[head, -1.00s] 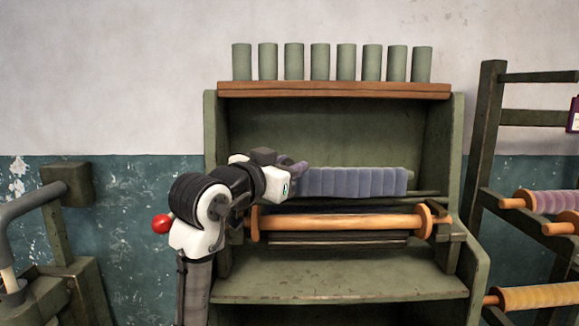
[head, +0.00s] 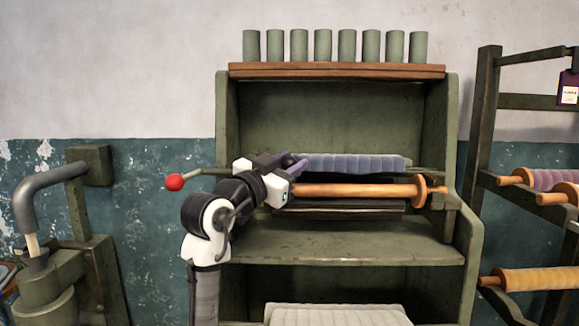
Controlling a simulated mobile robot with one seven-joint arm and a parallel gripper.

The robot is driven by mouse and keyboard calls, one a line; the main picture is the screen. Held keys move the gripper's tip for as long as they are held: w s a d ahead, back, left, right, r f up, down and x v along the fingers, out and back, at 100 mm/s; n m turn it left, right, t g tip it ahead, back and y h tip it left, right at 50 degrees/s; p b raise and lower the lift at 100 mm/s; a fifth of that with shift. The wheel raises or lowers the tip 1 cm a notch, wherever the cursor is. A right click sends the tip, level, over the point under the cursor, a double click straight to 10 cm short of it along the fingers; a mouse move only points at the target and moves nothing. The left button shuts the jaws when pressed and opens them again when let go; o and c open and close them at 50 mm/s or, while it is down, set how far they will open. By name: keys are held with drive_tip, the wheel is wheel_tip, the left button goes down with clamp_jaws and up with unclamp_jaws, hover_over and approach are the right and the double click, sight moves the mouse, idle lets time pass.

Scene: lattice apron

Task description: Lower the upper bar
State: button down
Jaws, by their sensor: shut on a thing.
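A grey-blue padded bar (head: 352,163), which I take as the upper bar, lies level across the green wooden frame (head: 450,150). Just below and in front of it is a wooden roller (head: 360,190) with a round orange flange at its right end. My gripper (head: 291,164) is shut at the left end of the padded bar, seen from behind. My wrist and forearm hide the left end of the wooden roller and the exact grip point. A lever with a red ball (head: 174,182) sticks out at the left of the frame.
Several green cylinders (head: 323,46) stand on the brown top shelf (head: 335,71). A pale ribbed pad (head: 338,315) lies low in front. A rack with wound rollers (head: 545,279) stands right; a grey bent pipe (head: 48,178) stands left.

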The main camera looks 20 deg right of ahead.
drive_tip(key=shift+s+f+b, duration=0.2)
drive_tip(key=shift+f+b, duration=0.2)
drive_tip(key=shift+f, duration=0.25)
drive_tip(key=shift+s+f+b, duration=0.15)
drive_tip(key=shift+f+b, duration=0.2)
drive_tip(key=shift+f, duration=0.5)
drive_tip(key=shift+d+f, duration=0.1)
drive_tip(key=shift+f, duration=0.05)
drive_tip(key=c, duration=1.5)
unclamp_jaws()
drive_tip(key=o, duration=0.4)
drive_tip(key=shift+s, duration=0.1)
drive_tip(key=shift+a+r, duration=0.2)
drive_tip(key=shift+a, duration=0.1)
